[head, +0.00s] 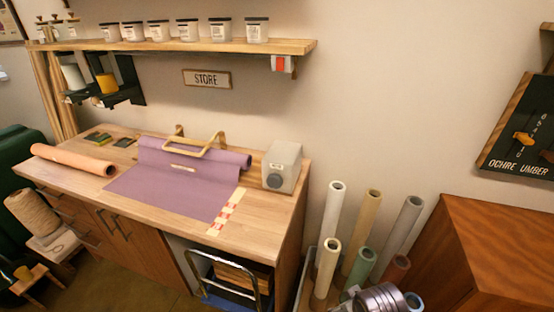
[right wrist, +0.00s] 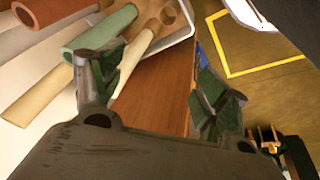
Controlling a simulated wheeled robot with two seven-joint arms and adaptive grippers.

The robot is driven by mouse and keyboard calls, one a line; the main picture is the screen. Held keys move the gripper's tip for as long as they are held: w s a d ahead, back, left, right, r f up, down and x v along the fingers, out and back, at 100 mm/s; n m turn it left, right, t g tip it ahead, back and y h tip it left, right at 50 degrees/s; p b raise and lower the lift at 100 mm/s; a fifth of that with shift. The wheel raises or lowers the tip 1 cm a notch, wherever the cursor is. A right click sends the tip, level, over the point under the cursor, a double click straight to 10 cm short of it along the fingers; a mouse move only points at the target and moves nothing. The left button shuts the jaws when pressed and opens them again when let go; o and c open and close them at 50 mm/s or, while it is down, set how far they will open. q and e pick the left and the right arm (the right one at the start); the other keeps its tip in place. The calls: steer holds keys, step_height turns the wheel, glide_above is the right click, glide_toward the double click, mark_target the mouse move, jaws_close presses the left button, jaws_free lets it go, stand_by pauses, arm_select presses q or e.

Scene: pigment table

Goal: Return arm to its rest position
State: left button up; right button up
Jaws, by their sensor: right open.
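My right gripper (right wrist: 160,82) shows in the right wrist view with its two dark green-padded fingers spread apart and nothing between them. Behind the fingers is a reddish-brown wooden surface. Rolls, among them a green one (right wrist: 100,28), lie to the left of the fingers in that view. In the head view a grey ringed part of my arm shows at the bottom edge, in front of the standing rolls; the gripper itself is not visible there. My left gripper is in neither view.
A wooden bench (head: 265,212) holds a purple sheet (head: 165,192), an orange roll (head: 72,159) and a grey box (head: 282,167). A shelf (head: 290,46) with jars hangs above. Several upright rolls (head: 331,210) stand between bench and brown cabinet (head: 500,245). Yellow lines (right wrist: 225,72) mark the floor.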

steer(key=s+d+f+m+g, duration=0.1)
steer(key=s+d+f, duration=0.1)
steer(key=f, duration=1.5)
steer(key=s+d+f+m, duration=0.1)
steer(key=s+f, duration=0.2)
steer(key=f, duration=1.4)
steer(key=s+d+f, duration=0.3)
steer(key=s+f, duration=0.6)
steer(key=s, duration=0.1)
steer(key=s+d+f+g, duration=0.1)
steer(key=s+d+f, duration=0.1)
steer(key=s+f, duration=0.7)
steer(key=shift+s+d+f+g, duration=0.3)
steer(key=shift+s+d+f, duration=0.1)
steer(key=shift+s, duration=0.6)
steer(key=shift+r, duration=0.1)
